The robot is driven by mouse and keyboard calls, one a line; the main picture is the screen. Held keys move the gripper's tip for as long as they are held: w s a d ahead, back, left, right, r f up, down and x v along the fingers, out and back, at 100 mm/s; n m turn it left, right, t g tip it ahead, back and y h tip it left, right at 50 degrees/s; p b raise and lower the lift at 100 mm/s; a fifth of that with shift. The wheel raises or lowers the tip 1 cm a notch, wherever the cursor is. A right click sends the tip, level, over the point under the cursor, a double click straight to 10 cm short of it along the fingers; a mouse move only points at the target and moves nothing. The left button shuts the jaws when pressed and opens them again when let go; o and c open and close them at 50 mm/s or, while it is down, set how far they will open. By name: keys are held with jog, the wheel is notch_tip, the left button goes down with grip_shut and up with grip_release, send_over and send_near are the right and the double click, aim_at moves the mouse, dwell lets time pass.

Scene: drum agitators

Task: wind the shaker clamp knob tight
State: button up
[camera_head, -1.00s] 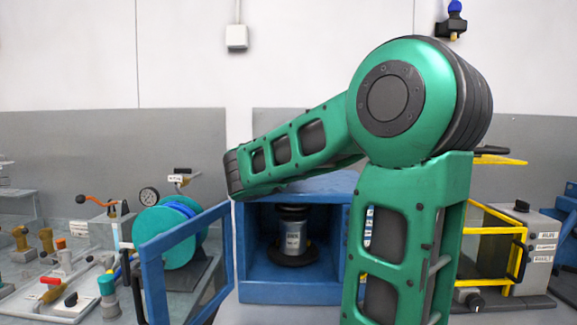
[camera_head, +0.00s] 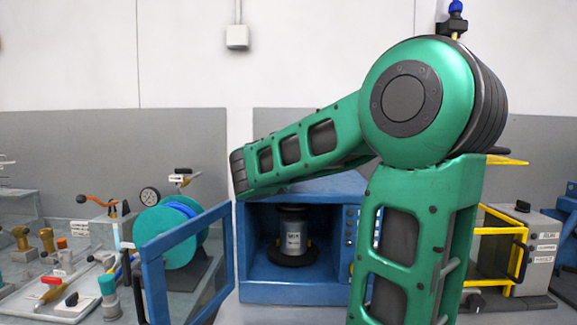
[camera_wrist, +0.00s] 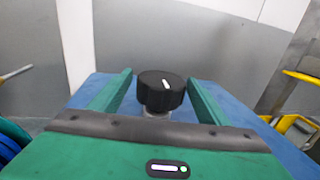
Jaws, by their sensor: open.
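The clamp knob (camera_wrist: 160,90) is a black round knob with a white mark on top, in the wrist view. It stands on a light stem above the blue top of the shaker cabinet (camera_wrist: 85,97). My gripper (camera_wrist: 160,92) is open, with one green finger on each side of the knob and a gap showing at both sides. In the head view the blue shaker cabinet (camera_head: 290,292) has its door open, with a labelled can (camera_head: 293,232) upright inside. The knob and my gripper are hidden there behind my arm.
The open blue door (camera_head: 185,262) swings out to the left of the cabinet. A teal drum (camera_head: 163,238) and bench fittings stand further left. A yellow-framed grey unit (camera_head: 535,245) stands at the right. The wall is behind.

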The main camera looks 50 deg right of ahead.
jog(key=v, duration=1)
jog(key=shift+s+a, duration=0.1)
jog(key=shift+a, duration=0.25)
jog(key=shift+s, duration=0.1)
